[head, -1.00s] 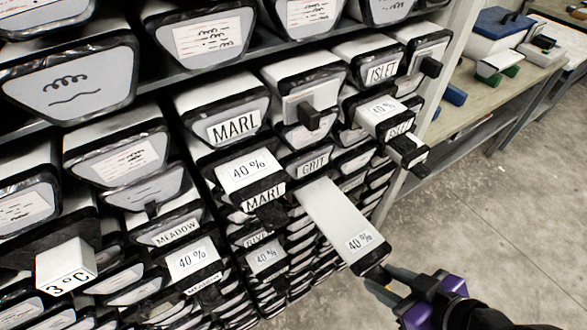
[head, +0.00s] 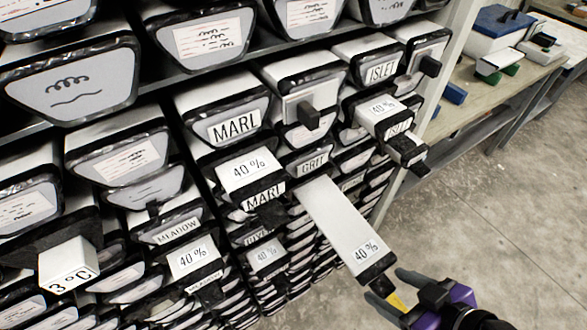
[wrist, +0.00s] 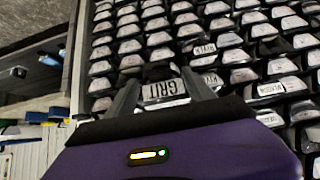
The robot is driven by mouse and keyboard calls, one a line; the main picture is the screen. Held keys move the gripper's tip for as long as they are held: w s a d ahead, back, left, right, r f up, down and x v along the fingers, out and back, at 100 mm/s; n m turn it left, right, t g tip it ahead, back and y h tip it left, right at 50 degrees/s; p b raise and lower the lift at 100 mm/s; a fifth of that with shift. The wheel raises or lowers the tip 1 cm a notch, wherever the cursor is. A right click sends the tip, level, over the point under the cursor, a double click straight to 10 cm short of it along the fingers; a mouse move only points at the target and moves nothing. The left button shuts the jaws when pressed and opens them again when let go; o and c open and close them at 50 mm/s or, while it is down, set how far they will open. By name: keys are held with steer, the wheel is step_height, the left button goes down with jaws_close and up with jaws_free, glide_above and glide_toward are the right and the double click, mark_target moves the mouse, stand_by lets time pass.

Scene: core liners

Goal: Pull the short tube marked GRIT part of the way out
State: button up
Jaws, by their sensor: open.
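The short tube marked GRIT (head: 342,222) sticks far out of the rack in the head view, its long white top bare and "40 %" near the black-rimmed front end. Its GRIT front label (wrist: 165,92) faces the wrist camera. In the head view that face is hidden. My gripper (head: 396,291) is open at the tube's front end, fingers spread around the small dark pull tab (head: 382,287). In the wrist view my gripper (wrist: 163,84) has one finger on each side of the label. I cannot tell whether a finger touches the tab.
Another GRIT-labelled end (head: 313,165) sits above the tube, back in the rack. Tubes marked MARL (head: 265,193) and ISLET (head: 397,128) stick out nearby. A bench (head: 472,85) with a blue-lidded box (head: 503,22) stands right. The floor (head: 480,220) beside my gripper is clear.

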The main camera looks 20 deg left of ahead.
steer(key=v, duration=0.8)
steer(key=w+d+r+m+t+h, duration=0.1)
steer(key=w+d+r+m+t, duration=0.2)
steer(key=w+r+m+t, duration=0.35)
steer(key=d+f+m+t+h, duration=0.3)
steer(key=d+h, duration=0.1)
steer(key=d, duration=0.1)
steer(key=s+a+f+h+b, duration=0.1)
steer(key=s+f, duration=0.2)
steer(key=s, duration=0.9)
steer(key=s+a+f+h+b, duration=0.1)
steer(key=s+f, duration=0.3)
steer(key=s, duration=0.9)
steer(key=shift+f+m+b, duration=0.3)
steer(key=shift+m+b, duration=0.1)
steer(key=shift+m, duration=0.05)
